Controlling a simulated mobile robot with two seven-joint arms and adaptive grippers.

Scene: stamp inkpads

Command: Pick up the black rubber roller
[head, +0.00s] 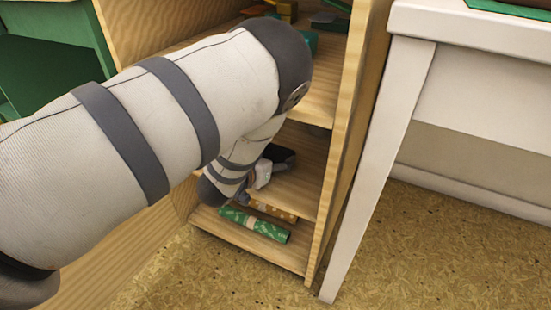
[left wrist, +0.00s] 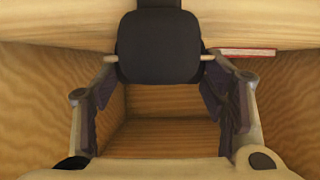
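The black rubber roller (left wrist: 158,45) shows at the top middle of the left wrist view, with a short pale pin at each side. In the head view a dark shape, likely the roller (head: 281,155), shows on the middle shelf just past my left gripper (head: 262,175). In the left wrist view my left gripper (left wrist: 158,88) has its fingers spread wide, one on each side of the roller's near end. A small gap seems to show on both sides. My arm hides much of the shelf. My right gripper is out of view.
The wooden shelf unit has a side panel (head: 343,130) close right of my gripper. A green patterned roll (head: 255,225) and an orange dotted item (head: 272,210) lie below. A red-edged flat item (left wrist: 245,52) lies right of the roller. A white table (head: 385,160) stands at right.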

